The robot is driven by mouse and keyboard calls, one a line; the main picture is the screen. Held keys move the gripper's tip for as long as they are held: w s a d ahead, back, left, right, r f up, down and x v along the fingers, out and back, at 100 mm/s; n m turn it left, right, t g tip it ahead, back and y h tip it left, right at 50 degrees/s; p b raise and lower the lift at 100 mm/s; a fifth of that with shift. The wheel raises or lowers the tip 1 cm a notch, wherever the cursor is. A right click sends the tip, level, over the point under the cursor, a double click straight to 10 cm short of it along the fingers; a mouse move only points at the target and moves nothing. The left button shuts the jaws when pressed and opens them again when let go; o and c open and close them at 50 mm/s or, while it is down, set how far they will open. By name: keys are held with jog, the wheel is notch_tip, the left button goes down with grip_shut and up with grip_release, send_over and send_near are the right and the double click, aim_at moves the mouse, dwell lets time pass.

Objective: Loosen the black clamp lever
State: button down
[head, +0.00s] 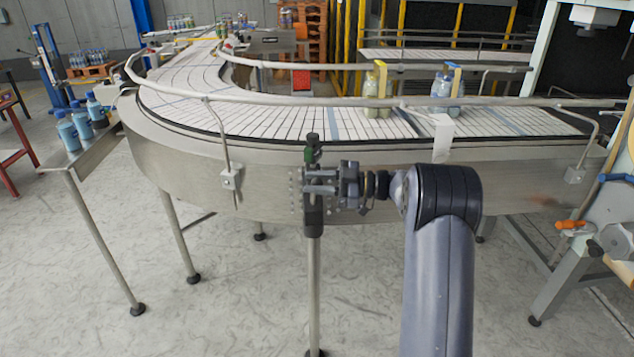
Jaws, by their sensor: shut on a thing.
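The black clamp lever (313,148) stands roughly upright against the steel side of the curved conveyor, in the middle of the head view. My gripper (314,183) reaches in from the right, level with the conveyor's side wall, and is shut on the lever. The lever's dark top sticks up above the fingers. A dark part also shows below them, in front of the support leg. The fingers hide the middle of the lever, so its pivot is not clear.
The curved conveyor (180,108) with its guard rail (300,98) fills the area behind my gripper. Bottles stand on it at the right. A side shelf (82,158) holds blue bottles at the left. A machine with an orange handle (572,226) is at the right.

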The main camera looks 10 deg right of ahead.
jog(key=shift+f, duration=0.5)
jog(key=c, duration=1.3)
grip_release()
jog(key=shift+s, duration=0.1)
jog(key=shift+c, duration=0.2)
jog(key=shift+o, duration=1.1)
jog(key=shift+r, duration=0.1)
jog(key=shift+d, duration=0.15)
jog(key=b+v, duration=0.3)
jog(key=v, duration=0.7)
jog(key=shift+d, duration=0.3)
